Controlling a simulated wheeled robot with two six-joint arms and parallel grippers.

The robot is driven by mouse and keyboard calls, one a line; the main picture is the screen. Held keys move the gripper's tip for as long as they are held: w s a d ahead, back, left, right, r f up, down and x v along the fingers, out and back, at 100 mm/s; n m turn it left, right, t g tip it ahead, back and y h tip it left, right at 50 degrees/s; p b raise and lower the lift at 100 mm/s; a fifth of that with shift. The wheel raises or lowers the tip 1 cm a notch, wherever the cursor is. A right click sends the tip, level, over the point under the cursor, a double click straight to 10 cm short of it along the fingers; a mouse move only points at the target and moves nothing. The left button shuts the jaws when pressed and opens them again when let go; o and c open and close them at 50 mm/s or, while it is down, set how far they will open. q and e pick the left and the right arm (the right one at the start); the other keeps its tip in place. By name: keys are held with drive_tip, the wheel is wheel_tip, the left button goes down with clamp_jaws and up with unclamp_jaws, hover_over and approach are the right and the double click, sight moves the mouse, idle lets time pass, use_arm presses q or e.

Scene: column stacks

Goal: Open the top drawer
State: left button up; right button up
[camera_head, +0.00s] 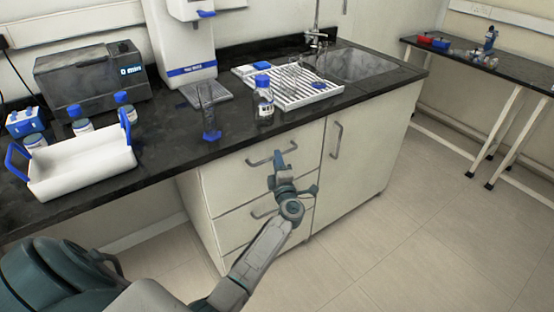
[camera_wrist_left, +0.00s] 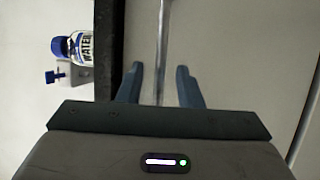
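The top drawer (camera_head: 228,176) is the upper cream front in the cabinet under the black counter, and it looks closed. Its metal bar handle (camera_head: 258,162) is partly covered by my left gripper (camera_head: 280,160). In the left wrist view the handle (camera_wrist_left: 163,40) runs upright in the picture between the two fingers of my left gripper (camera_wrist_left: 160,75). The fingers are apart, with a gap to the bar on both sides. I cannot tell how deep the bar sits between them. My right gripper is out of view.
A lower drawer handle (camera_head: 264,212) is partly behind my arm. A cupboard door (camera_head: 352,150) is to the right. On the counter above stand a blue-capped bottle (camera_head: 263,100) and a white drying rack (camera_head: 300,92). The floor (camera_head: 420,240) at right is clear.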

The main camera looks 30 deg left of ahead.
use_arm(q)
drive_tip(key=shift+w+a, duration=0.35)
drive_tip(key=shift+c, duration=0.2)
clamp_jaws()
drive_tip(key=shift+d, duration=0.1)
